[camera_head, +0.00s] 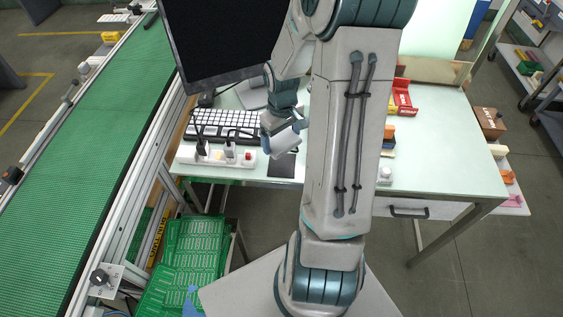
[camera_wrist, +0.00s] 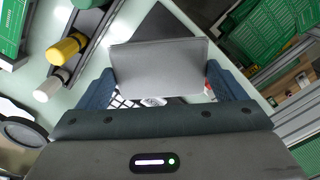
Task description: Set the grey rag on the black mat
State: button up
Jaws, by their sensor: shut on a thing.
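The grey rag (camera_head: 287,142) is held between the fingers of my gripper (camera_head: 283,133), above the table. In the wrist view the rag (camera_wrist: 160,68) looks like a flat grey panel spanning the space between the two blue fingers of my gripper (camera_wrist: 160,82). The black mat (camera_head: 281,167) lies on the table near its front edge, just below the rag in the head view. The mat (camera_wrist: 163,25) also shows beyond the rag in the wrist view, and the rag hides part of it. The rag looks apart from the mat, but the exact height is unclear.
A white power strip (camera_head: 216,154) with plugs and a keyboard (camera_head: 224,125) lie left of the mat. A monitor (camera_head: 225,40) stands behind. A red bin (camera_head: 403,98) is at the right. A green conveyor (camera_head: 75,150) runs along the left. My arm hides the table's middle.

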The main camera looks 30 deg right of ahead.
notch_tip(320, 180, down, 9)
jog(key=shift+f, duration=0.15)
dwell(0.4)
jog(key=shift+f, duration=0.1)
jog(key=o, duration=0.6)
